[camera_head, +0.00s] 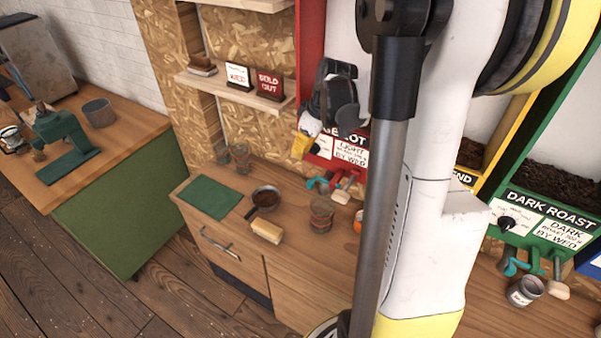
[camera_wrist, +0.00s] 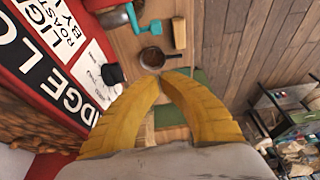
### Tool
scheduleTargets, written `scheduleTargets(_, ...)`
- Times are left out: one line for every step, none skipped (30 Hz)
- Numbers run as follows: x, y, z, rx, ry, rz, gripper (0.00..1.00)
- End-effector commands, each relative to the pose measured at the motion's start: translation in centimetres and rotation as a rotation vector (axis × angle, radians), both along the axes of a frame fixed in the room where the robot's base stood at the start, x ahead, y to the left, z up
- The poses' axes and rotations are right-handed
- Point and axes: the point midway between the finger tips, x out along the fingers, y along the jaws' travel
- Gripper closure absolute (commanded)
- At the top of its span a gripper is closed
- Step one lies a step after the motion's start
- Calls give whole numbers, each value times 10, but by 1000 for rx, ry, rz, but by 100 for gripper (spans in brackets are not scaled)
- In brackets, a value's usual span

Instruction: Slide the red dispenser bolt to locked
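The red dispenser (camera_head: 311,35) stands against the wall at the upper middle of the head view, behind my arm. Its red front with white labels fills the left of the wrist view (camera_wrist: 35,60). A black bolt knob (camera_wrist: 112,74) sticks out at the label's edge in the wrist view. In the head view my gripper (camera_head: 301,147) is at the dispenser's left front.
A teal-handled outlet (camera_wrist: 148,27) is below the dispenser. The counter holds a dark pan (camera_head: 264,198), a tan block (camera_head: 267,231), a green mat (camera_head: 209,197) and cans. A dark roast dispenser (camera_head: 546,215) stands at the right. Signs (camera_head: 270,84) sit on a shelf.

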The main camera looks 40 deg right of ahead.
Motion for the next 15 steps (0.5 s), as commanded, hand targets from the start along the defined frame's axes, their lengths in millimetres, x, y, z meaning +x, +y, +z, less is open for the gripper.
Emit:
scheduleTargets(0,0,0,0,0,0,100)
scheduleTargets(0,0,-1,0,0,0,100)
scheduleTargets(1,0,-2,0,0,0,100)
scheduleTargets(2,1,-4,0,0,0,100)
scheduleTargets(2,1,-7,0,0,0,100)
scheduleTargets(4,1,-11,0,0,0,100)
scheduleTargets(5,2,-15,0,0,0,100)
scheduleTargets(7,2,-19,0,0,1,100)
scheduleTargets(9,3,-26,0,0,1,100)
scheduleTargets(11,4,-32,-1,0,2,100)
scheduleTargets(13,5,-38,-1,0,2,100)
scheduleTargets(16,6,-46,0,0,2,100)
scheduleTargets(18,7,-53,1,0,1,100)
scheduleTargets(20,7,-59,0,0,1,100)
scheduleTargets(23,8,-68,0,0,1,100)
